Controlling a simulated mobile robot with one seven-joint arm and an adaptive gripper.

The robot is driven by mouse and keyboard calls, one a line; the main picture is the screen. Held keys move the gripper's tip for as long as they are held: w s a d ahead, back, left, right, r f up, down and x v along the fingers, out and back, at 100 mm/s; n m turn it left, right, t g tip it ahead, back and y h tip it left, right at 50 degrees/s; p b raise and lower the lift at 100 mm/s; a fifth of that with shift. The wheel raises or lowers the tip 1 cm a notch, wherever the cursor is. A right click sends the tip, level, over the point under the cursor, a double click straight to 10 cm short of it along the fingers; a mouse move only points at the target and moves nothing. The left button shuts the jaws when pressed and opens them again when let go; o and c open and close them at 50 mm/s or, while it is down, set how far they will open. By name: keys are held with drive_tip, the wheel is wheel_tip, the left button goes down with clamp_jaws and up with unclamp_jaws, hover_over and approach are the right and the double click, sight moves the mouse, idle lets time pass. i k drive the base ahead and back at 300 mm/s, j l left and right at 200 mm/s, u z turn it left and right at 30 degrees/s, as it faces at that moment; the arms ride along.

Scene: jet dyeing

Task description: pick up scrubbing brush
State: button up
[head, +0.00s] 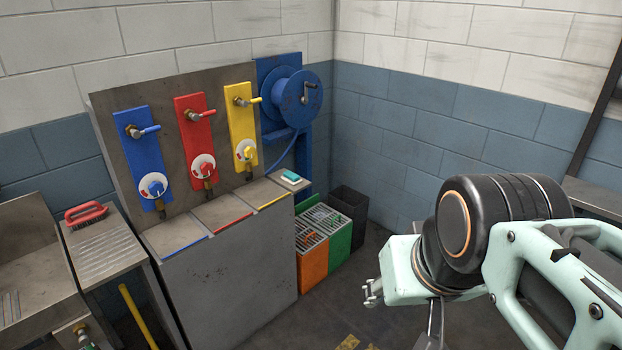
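The scrubbing brush (86,214) has a red loop handle and dark bristles. It lies on the grey ribbed drainboard (106,248) at the left of the head view. My arm comes in from the right, far from the brush. Part of my gripper (434,328) shows below the wrist at the bottom edge. The picture cuts it off, so I cannot tell whether its fingers are open or shut.
A grey dosing cabinet (228,258) with blue, red and yellow valve panels stands right of the drainboard. Orange (312,265) and green bins stand beyond. A yellow pole (137,312) leans under the drainboard.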

sight(92, 214)
drive_tip(key=i+j, duration=0.15)
drive_tip(key=i, duration=0.3)
drive_tip(key=i+j, duration=0.15)
drive_tip(key=i, duration=0.25)
drive_tip(key=u, duration=1.8)
